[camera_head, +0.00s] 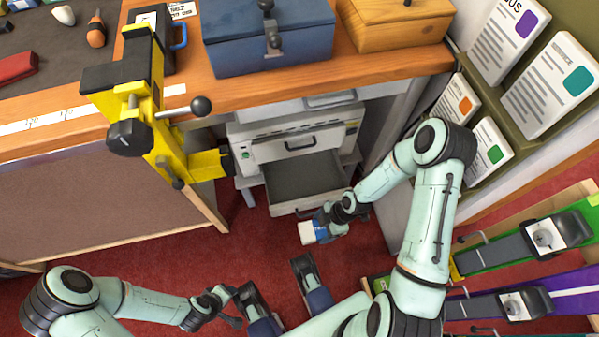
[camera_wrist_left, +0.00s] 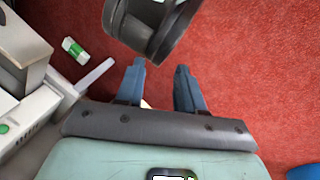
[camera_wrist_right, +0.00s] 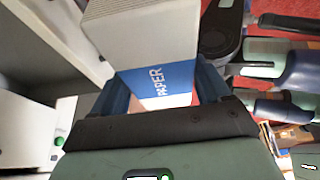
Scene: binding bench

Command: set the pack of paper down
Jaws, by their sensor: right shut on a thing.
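The pack of paper (camera_head: 307,232) is white with a blue band and shows small in the head view, in front of the grey machine's open drawer (camera_head: 300,208). In the right wrist view the pack (camera_wrist_right: 158,80) fills the space between the fingers, with "PAPER" on its blue band. My right gripper (camera_head: 323,226) is shut on it. The pack appears held over the red floor; its underside is hidden. My left gripper (camera_head: 232,308) is low at the lower left of the head view. In the left wrist view its two blue fingers (camera_wrist_left: 160,85) are apart with nothing between them.
The grey machine (camera_head: 290,140) stands under the bench, its drawer pulled out and looking empty. A yellow clamp (camera_head: 170,130) hangs on the bench edge. Blue (camera_head: 265,45) and wooden (camera_head: 390,25) boxes stand on top. A small green-white item (camera_wrist_left: 74,48) lies on the floor.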

